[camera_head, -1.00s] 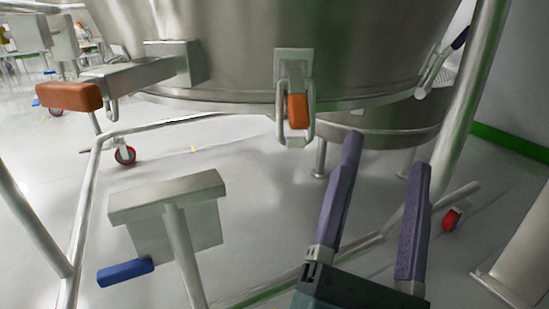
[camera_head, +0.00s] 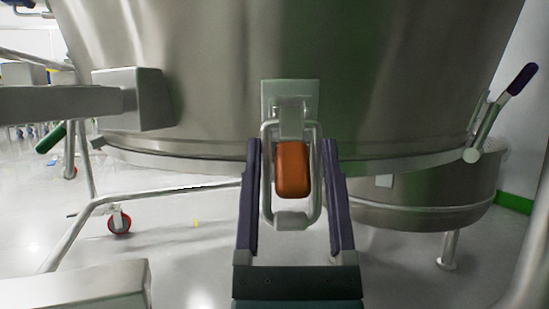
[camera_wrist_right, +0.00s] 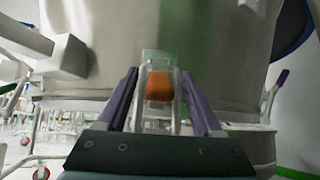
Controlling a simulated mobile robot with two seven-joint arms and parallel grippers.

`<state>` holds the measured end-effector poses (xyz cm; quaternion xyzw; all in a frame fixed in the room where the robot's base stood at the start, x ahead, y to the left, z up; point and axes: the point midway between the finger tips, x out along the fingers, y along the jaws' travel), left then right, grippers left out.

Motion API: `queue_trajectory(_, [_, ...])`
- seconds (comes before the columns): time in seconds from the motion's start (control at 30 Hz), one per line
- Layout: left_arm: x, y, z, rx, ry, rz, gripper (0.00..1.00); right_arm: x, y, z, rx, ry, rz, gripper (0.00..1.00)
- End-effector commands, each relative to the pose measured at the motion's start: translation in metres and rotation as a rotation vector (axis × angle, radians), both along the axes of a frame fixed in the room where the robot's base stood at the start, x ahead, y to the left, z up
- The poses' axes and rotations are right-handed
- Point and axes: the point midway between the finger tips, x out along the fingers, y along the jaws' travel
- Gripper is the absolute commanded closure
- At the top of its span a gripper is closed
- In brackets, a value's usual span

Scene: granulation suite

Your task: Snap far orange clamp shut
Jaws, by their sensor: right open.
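The orange clamp (camera_head: 293,170) hangs on the front of the large steel vessel (camera_head: 200,80), below a square mounting plate. Its orange handle sits inside a wire loop whose lower end reaches below the vessel's rim. My right gripper (camera_head: 293,148) is open, with one purple finger on each side of the clamp. The orange handle also shows between the fingers in the right wrist view (camera_wrist_right: 160,87). I cannot tell whether either finger touches the loop. My left gripper is not in view.
A second clamp with a dark purple handle (camera_head: 522,79) sticks out at the vessel's right. A steel arm (camera_head: 60,101) reaches in at left. A lower steel drum (camera_head: 420,205) stands behind right. Frame tubes and a red caster (camera_head: 119,221) are at lower left.

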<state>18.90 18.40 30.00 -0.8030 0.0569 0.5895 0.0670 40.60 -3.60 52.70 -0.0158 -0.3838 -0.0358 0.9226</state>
Motion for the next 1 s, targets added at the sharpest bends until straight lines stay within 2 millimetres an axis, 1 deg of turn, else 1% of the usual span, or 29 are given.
queue_trajectory(0.13, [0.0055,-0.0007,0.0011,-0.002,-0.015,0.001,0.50,0.0065,-0.0004,0.0064,0.001,0.001,0.000,0.32])
queue_trajectory(0.37, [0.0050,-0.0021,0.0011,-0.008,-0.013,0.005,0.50,0.0072,-0.0005,0.0071,0.001,0.002,0.001,0.32])
queue_trajectory(0.47, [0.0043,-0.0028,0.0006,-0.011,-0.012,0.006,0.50,0.0071,-0.0004,0.0070,0.001,0.002,0.001,0.42])
queue_trajectory(0.9, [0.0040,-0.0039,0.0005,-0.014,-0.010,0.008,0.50,0.0069,-0.0006,0.0067,0.001,0.001,0.001,0.91])
queue_trajectory(1.0, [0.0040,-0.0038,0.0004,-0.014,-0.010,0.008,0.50,0.0067,-0.0005,0.0067,0.001,0.001,0.001,1.00])
